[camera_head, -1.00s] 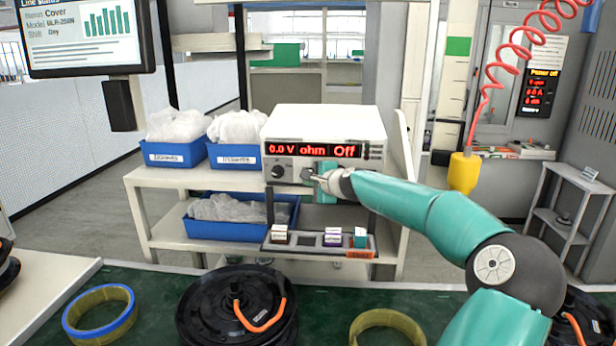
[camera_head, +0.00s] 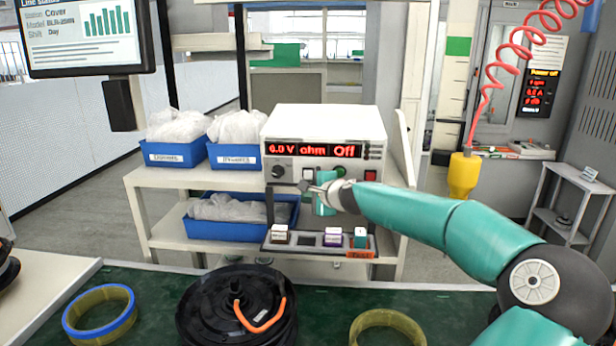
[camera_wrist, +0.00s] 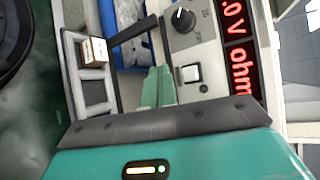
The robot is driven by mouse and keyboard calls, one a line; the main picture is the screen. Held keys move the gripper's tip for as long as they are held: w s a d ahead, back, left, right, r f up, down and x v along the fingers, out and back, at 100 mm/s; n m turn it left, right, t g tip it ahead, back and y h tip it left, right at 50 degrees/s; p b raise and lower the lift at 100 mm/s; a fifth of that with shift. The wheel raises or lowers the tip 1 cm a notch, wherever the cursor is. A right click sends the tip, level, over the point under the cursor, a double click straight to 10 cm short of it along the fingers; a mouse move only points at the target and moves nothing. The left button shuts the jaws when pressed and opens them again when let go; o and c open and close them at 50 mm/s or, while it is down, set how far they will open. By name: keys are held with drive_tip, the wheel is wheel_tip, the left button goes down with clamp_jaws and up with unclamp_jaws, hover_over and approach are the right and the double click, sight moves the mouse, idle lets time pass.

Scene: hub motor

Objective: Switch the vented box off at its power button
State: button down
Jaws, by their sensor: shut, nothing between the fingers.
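The white box (camera_head: 325,122) stands on the shelf unit, and its red display (camera_head: 314,150) reads "0.0 V ohm Off". A black knob (camera_head: 278,172) sits at the left of its front. A pale square button (camera_head: 308,173) is right of the knob; the button (camera_wrist: 190,73) also shows in the wrist view. A green button (camera_head: 340,172) and a red one (camera_head: 370,175) are further right. My gripper (camera_head: 308,187) is just below the pale button, apart from it. Its teal fingers (camera_wrist: 157,88) are shut and empty. I see no vents.
A tray (camera_head: 268,246) with small blocks lies just below my gripper. Blue bins (camera_head: 175,155) with bags stand left of the box. A yellow tool (camera_head: 463,176) hangs on a red coil at right. Motor parts (camera_head: 236,308) lie on the green bench in front.

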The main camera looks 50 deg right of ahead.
drive_tip(key=s+a+f, duration=0.1)
drive_tip(key=s+a, duration=0.3)
drive_tip(key=a, duration=0.1)
drive_tip(key=shift+s+a, duration=0.15)
drive_tip(key=shift+a, duration=0.05)
idle(0.5)
